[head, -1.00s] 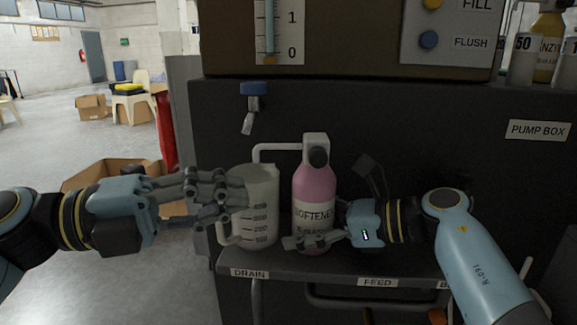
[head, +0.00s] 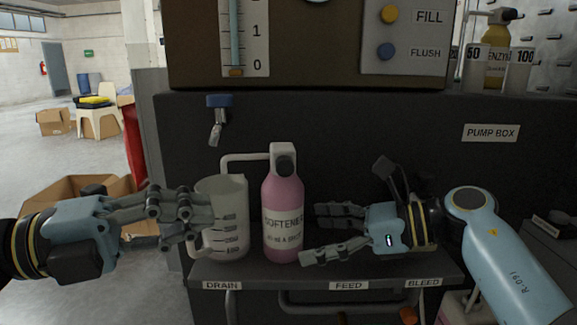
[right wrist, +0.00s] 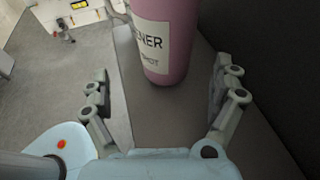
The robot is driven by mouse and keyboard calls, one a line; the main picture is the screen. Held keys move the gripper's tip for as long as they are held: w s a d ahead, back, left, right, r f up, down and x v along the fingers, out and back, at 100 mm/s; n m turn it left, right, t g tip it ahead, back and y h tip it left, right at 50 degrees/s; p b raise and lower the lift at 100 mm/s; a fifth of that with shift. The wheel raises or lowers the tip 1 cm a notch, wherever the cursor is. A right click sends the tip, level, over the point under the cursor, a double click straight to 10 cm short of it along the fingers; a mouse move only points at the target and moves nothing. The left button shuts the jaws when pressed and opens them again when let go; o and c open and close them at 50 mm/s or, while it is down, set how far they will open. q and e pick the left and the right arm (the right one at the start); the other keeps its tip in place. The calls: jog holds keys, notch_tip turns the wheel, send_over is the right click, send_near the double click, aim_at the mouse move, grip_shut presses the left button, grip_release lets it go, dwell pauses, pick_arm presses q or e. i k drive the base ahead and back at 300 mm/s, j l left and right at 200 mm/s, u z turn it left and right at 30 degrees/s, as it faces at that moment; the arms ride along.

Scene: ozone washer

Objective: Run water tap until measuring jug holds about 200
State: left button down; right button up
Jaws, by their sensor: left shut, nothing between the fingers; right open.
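The measuring jug (head: 233,215), whitish with dark graduation marks, stands upright on the shelf in the head view, left of a pink softener bottle (head: 284,205). I cannot make out a water level in it. The water tap (head: 217,120), with a blue top and metal spout, is on the dark panel above and slightly left of the jug. My left gripper (head: 205,215) is shut and empty, at the jug's left side and partly covering it. My right gripper (head: 318,232) is open and empty, right of the bottle. In the right wrist view the bottle (right wrist: 165,40) stands beyond the open fingers.
The shelf (head: 290,271) carries DRAIN, FEED and BLEED labels. An enzyme bottle (head: 494,60) stands at upper right. A cardboard box (head: 65,200) is on the floor at left.

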aim_at(222, 99)
jog(key=k, duration=0.95)
